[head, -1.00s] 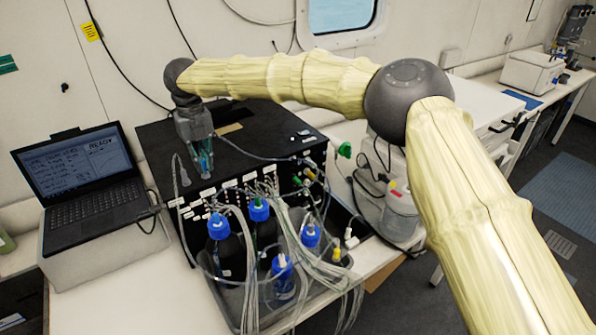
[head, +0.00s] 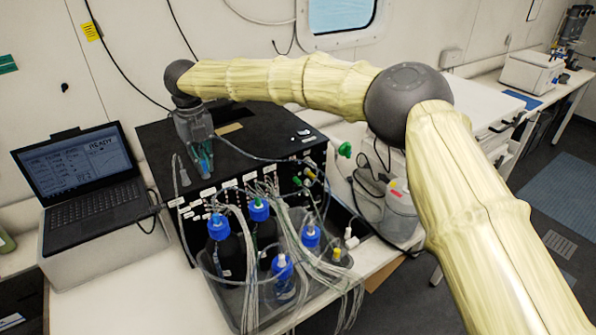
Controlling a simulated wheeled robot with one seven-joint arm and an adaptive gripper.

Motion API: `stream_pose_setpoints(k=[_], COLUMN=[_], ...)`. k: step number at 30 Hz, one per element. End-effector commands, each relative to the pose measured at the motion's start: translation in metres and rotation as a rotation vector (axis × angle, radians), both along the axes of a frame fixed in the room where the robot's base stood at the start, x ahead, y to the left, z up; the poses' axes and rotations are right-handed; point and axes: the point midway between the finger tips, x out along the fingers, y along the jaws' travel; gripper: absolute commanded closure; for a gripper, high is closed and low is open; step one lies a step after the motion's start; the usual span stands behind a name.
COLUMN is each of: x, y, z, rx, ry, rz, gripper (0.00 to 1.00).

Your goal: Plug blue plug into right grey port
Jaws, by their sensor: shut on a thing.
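My gripper (head: 205,168) points down over the left part of the black box (head: 155,160), near its front top edge. It is shut on a small blue plug (head: 206,163), which shows between the fingertips. A thin grey cable runs from near the gripper across the box top to the right. The box's front panel has rows of ports with white labels; I cannot make out which is the right grey port at this size. A grey connector (head: 185,180) on a loose cable stands left of my gripper.
A tray (head: 240,318) of bottles with blue caps (head: 218,227) and many clear tubes stands in front of the box. An open laptop (head: 85,185) is at the left. A green connector (head: 345,150) sticks out at the right. My arm spans the space above the box.

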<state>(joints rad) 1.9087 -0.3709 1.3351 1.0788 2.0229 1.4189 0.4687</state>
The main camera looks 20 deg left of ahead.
Motion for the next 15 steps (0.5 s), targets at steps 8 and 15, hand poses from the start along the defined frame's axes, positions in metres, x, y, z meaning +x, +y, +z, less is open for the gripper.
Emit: stream_pose_setpoints(k=[8,15], x=[0.0000,0.0000], y=[0.0000,0.0000], z=[-0.0034,-0.0060], rx=[0.000,0.000], ry=[0.000,0.000], rz=[0.000,0.000], gripper=[1.00,1.00])
